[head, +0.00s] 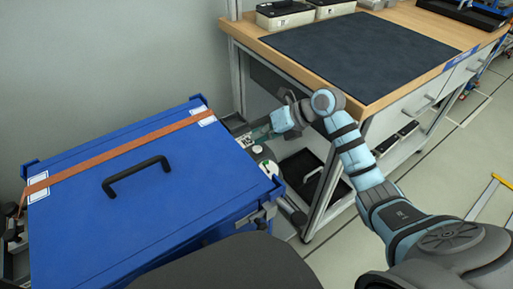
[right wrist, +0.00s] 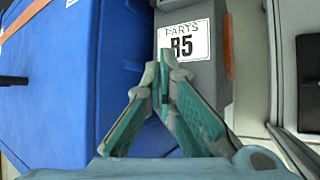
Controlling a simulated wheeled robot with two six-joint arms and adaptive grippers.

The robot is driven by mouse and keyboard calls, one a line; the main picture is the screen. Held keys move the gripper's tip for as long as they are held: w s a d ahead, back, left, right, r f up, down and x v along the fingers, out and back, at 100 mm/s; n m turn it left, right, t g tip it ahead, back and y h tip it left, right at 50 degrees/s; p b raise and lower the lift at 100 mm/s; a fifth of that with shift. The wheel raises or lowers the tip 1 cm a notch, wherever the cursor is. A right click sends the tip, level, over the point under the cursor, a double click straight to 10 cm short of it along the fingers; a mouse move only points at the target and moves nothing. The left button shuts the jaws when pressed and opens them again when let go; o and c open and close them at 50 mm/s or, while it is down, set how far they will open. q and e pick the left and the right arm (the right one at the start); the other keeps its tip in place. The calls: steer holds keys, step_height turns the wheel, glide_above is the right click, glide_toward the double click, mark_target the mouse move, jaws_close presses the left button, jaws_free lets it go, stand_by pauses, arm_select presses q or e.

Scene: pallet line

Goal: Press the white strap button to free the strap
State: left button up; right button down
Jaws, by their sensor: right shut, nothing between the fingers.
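An orange strap (head: 115,153) lies across the lid of the blue case (head: 185,195), with a white label at each end. My right gripper (head: 246,140) is shut and empty, just beyond the case's right edge in the head view. In the right wrist view its closed fingertips (right wrist: 165,62) are in front of a grey box (right wrist: 209,77) with a white label reading PARTS B5, beside the blue case. Whether they touch anything cannot be told. I cannot make out the white strap button for certain; a small white round piece (head: 268,169) shows below the gripper. My left gripper is not in view.
A workbench (head: 450,39) with a dark mat (head: 355,55) stands behind and to the right of my right arm. A black tray (head: 303,172) sits under it. A black handle (head: 137,173) rises from the case lid. Open floor lies at the right.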

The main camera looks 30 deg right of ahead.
steer(key=shift+f, duration=0.15)
steer(key=shift+f, duration=0.3)
steer(key=shift+f+b, duration=0.5)
steer(key=shift+f, duration=0.15)
stand_by(0.9)
steer(key=shift+r, duration=0.1)
steer(key=shift+r+p, duration=1.05)
steer(key=shift+p, duration=0.05)
